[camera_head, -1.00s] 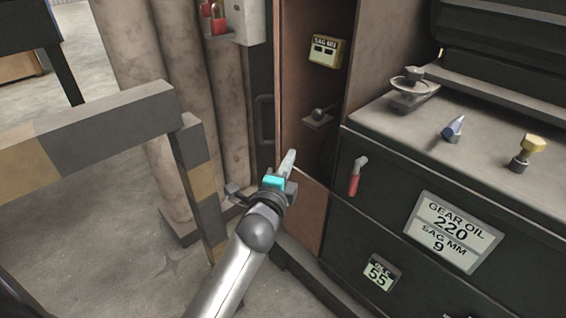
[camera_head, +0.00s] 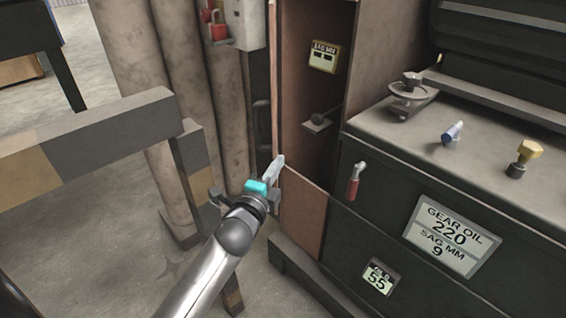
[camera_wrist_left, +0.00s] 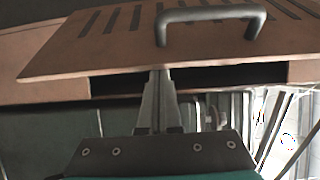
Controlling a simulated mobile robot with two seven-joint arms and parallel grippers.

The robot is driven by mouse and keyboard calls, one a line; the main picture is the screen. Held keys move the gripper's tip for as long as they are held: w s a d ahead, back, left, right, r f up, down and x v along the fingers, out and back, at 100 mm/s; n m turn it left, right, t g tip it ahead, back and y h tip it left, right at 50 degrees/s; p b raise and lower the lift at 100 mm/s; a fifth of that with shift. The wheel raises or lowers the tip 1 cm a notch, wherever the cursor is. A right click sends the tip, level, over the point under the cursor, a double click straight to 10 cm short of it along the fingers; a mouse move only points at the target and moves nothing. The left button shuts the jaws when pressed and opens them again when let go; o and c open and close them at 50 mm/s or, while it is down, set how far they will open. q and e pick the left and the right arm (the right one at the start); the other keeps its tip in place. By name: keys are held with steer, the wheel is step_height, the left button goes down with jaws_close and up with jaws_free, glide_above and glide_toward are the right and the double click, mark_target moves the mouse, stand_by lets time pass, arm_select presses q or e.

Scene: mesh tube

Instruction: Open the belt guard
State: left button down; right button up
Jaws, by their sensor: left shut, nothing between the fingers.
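The belt guard (camera_wrist_left: 120,45) is a reddish-brown slotted panel with a grey bar handle (camera_wrist_left: 210,14) in the left wrist view. In the head view the guard (camera_head: 275,90) is seen nearly edge-on at the left of the tall cabinet opening, standing open, with its dark handle (camera_head: 261,125) on the left side. My right gripper is out of view.
A striped barrier (camera_head: 95,140) stands at the left, close to my left arm. Large pipes (camera_head: 170,90) rise behind it. A dark cabinet (camera_head: 400,190) with a red-handled lever (camera_head: 355,181) and labels fills the right. Bare floor lies at lower left.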

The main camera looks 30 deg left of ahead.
arm_select(q)
steer(key=s+a+m+h+p, duration=0.2)
steer(key=s+a+h+p, duration=0.1)
steer(key=a, duration=0.7)
steer(key=shift+a, duration=0.35)
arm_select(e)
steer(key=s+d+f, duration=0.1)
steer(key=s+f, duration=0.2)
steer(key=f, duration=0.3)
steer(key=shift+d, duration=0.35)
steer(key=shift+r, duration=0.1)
